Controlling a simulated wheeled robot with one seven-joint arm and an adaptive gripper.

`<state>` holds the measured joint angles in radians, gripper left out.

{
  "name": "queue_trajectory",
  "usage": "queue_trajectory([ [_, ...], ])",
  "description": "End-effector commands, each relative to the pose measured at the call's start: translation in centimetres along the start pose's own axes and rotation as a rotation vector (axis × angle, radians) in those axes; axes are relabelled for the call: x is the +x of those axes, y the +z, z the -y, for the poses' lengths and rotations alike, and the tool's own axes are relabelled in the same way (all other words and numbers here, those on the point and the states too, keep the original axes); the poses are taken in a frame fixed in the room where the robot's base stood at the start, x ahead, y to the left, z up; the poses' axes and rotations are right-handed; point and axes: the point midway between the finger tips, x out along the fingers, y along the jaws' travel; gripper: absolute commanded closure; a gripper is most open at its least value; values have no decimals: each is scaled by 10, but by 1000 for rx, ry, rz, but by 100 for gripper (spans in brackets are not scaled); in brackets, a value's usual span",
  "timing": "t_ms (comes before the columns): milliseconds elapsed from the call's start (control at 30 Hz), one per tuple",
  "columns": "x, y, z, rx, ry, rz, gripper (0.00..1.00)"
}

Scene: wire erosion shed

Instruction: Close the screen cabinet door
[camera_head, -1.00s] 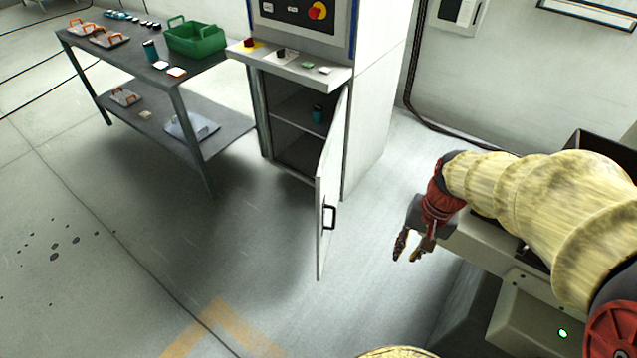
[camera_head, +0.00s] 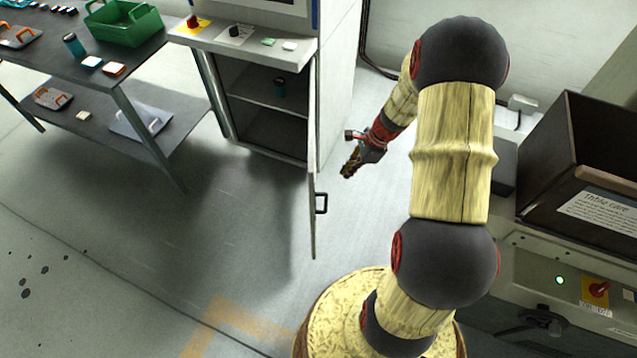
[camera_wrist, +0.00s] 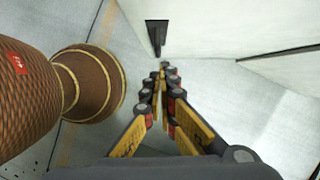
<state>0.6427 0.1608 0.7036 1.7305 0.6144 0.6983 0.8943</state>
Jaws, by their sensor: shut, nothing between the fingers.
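The screen cabinet (camera_head: 337,60) stands at the upper middle of the head view. Its lower compartment is open and shows a shelf. The white door (camera_head: 312,225) stands wide open, swung out from the cabinet's right side and seen nearly edge-on. Its black handle (camera_head: 321,204) is on the right-hand face. My gripper (camera_head: 347,174) is to the right of the door, near handle height, and looks apart from it. In the wrist view my gripper's fingers (camera_wrist: 163,68) are together and empty, with a dark piece that looks like the handle (camera_wrist: 156,33) just beyond the tips.
A grey workbench (camera_head: 150,55) with a green crate (camera_head: 125,30) stands left of the cabinet. A brown open box (camera_head: 560,190) sits on a unit at right. The floor left of the door is clear.

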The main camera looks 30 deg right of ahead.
Motion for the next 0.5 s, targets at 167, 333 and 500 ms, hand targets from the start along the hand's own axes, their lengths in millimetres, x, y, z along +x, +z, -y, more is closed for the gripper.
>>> queue_trajectory([
  [167,4,-1,0,41,-2,-2,100],
  [333,26,-1,-1,41,1,-2,100],
  [500,60,-2,-1,40,2,-2,100],
])
